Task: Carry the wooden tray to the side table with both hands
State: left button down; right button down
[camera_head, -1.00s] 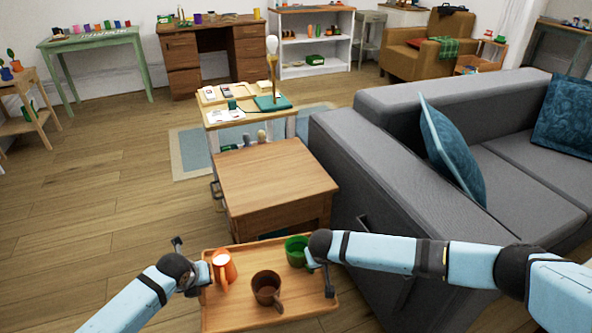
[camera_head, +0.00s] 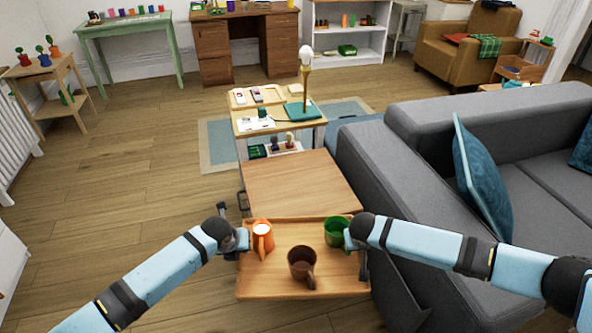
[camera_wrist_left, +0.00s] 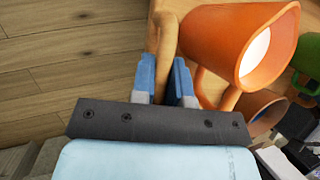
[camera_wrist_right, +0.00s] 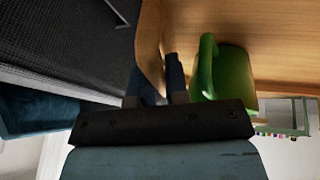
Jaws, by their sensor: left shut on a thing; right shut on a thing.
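The wooden tray (camera_head: 262,284) is held between my two grippers and carries an orange mug (camera_head: 263,238), a brown mug (camera_head: 302,264) and a green mug (camera_head: 335,231). My left gripper (camera_wrist_left: 165,75) is shut on the tray's left rim, close beside the orange mug. My right gripper (camera_wrist_right: 172,80) is shut on the tray's right rim, beside the green mug. The wooden side table (camera_head: 295,185) lies just beyond the tray, its top bare. The tray's far edge overlaps the table's near edge in the head view; I cannot tell whether they touch.
The grey sofa (camera_head: 400,190) stands close on the right, near my right arm. A cart (camera_head: 280,117) with a lamp stands behind the side table. Open wooden floor (camera_head: 110,190) lies to the left.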

aim_at(297, 183)
jog(key=i, duration=1.25)
